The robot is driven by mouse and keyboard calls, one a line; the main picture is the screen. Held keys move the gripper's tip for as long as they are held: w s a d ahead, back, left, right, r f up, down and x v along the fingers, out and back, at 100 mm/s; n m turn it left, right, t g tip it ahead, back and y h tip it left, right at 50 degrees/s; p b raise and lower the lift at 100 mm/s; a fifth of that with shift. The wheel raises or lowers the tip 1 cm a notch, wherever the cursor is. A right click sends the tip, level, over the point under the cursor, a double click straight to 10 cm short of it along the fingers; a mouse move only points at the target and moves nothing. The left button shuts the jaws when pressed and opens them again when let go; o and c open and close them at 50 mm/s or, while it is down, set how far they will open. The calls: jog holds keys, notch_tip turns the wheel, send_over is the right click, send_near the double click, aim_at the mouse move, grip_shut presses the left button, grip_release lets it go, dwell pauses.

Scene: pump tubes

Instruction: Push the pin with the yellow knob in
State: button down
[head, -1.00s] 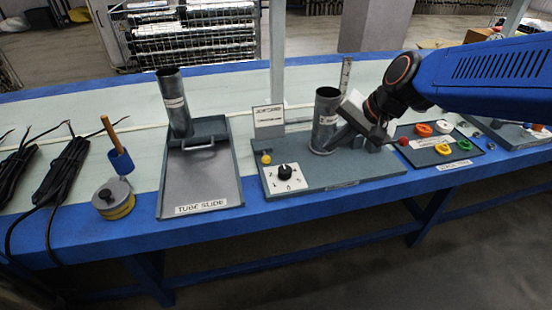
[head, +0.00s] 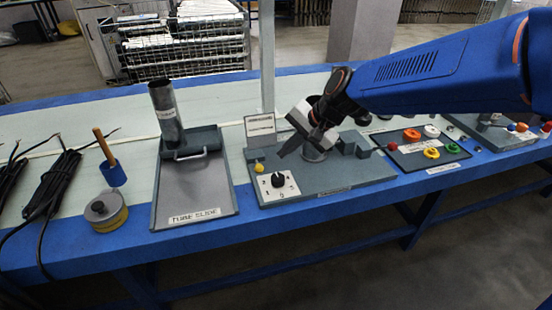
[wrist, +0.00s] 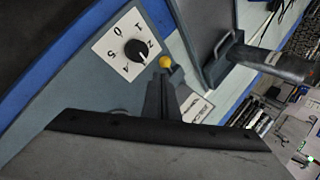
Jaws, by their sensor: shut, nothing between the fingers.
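The yellow knob (head: 258,168) stands at the left edge of the grey panel, beside the white dial plate, in the head view. It also shows in the wrist view (wrist: 165,61), just beyond my fingertips. My gripper (head: 281,153) is shut and empty. It points down and left, above and to the right of the knob, with a small gap in the head view. In the wrist view the dark fingers (wrist: 160,84) end close to the knob; whether they touch it I cannot tell. The pin's shaft is not visible.
The dial (head: 278,180) sits right beside the knob, and an upright sign (head: 260,130) stands behind it. A metal tube (head: 318,153) on the panel is mostly hidden behind my gripper. The tube slide tray (head: 195,198) lies to the left, with a standing tube (head: 166,115).

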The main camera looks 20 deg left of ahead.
aim_at(263, 170)
jog(key=x, duration=0.9)
jog(key=shift+a+f, duration=0.15)
jog(key=shift+f, duration=0.05)
jog(key=shift+w, duration=0.1)
jog(key=shift+w+a, duration=0.55)
jog(key=shift+w, duration=0.35)
